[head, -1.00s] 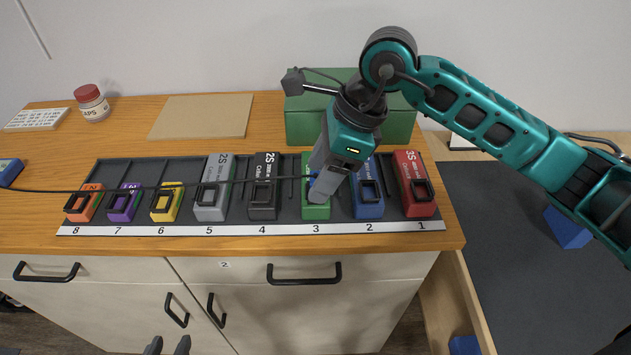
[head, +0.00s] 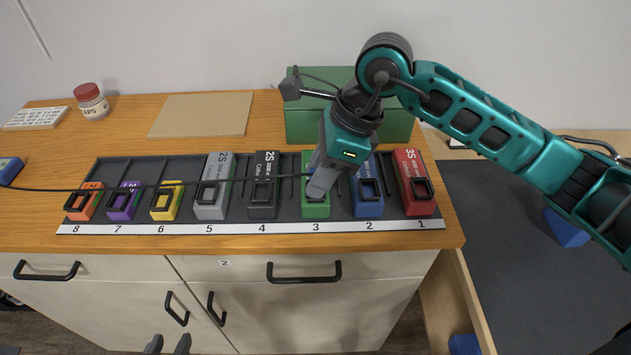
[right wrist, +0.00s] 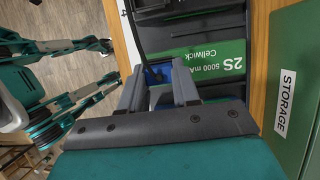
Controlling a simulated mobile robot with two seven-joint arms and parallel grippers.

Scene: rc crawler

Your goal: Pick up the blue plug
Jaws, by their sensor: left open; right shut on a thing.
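My right gripper (head: 320,187) points down over the green battery (head: 316,212) in slot 3 of the rack. It is shut on the blue plug (right wrist: 163,72), which shows between its fingers in the right wrist view. In the head view the fingers hide the plug. A black cable (head: 130,190) runs from a blue device (head: 9,170) at the left edge across the rack to this gripper. I cannot tell whether the plug is still seated in the green battery. My left gripper (head: 167,345) is open and empty at the bottom edge, in front of the cabinet.
The rack (head: 75,229) holds several coloured batteries, with a blue one (head: 368,207) and a red one (head: 415,190) right of the gripper. A green box (head: 400,125) stands behind. A tan board (head: 200,115) and a red-capped jar (head: 93,104) lie further left.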

